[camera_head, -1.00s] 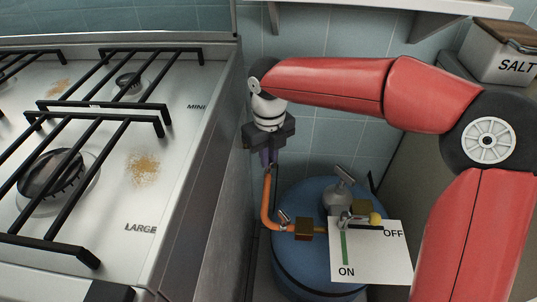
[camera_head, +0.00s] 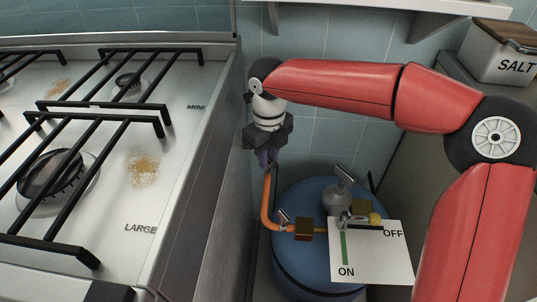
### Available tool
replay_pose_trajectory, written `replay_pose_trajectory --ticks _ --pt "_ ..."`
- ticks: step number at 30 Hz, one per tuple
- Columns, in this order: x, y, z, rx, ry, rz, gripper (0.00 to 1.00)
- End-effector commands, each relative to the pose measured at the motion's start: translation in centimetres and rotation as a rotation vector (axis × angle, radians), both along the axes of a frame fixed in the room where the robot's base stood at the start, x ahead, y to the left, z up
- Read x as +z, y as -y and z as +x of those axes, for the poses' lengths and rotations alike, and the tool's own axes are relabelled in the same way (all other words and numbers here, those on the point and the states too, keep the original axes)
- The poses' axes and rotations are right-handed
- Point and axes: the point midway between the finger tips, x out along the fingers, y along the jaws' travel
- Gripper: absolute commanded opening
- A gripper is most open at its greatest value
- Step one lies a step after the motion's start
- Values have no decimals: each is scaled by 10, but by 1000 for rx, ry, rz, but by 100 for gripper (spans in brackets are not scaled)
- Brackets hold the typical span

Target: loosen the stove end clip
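My gripper (camera_head: 268,164) points down in the gap between the stove's side and the wall, at the upper end of the orange hose (camera_head: 267,200). Its purple fingers are close to the hose top. The stove end clip is not distinguishable there; the gripper and hand hide that end. Whether the fingers are closed on anything cannot be seen. At the hose's lower end a small metal clip (camera_head: 284,217) sits near a brass block (camera_head: 304,230) on the blue gas cylinder (camera_head: 300,268).
The stove (camera_head: 150,200) with black grates fills the left. A white ON/OFF card (camera_head: 375,262) lies in front of the cylinder's valve (camera_head: 338,200). A salt box (camera_head: 500,52) stands at upper right, and a white shelf (camera_head: 385,6) is above.

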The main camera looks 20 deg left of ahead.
Motion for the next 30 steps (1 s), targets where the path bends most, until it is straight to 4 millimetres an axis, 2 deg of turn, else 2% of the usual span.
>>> replay_pose_trajectory --ticks 1,3,13,24,30 --pt "0 0 0 0 0 0 27" --pt "0 0 0 0 0 -1 34" --pt "5 0 0 -1 0 -1 34" --pt "63 -1 0 -1 0 2 34" --pt "77 0 0 0 0 -1 34"
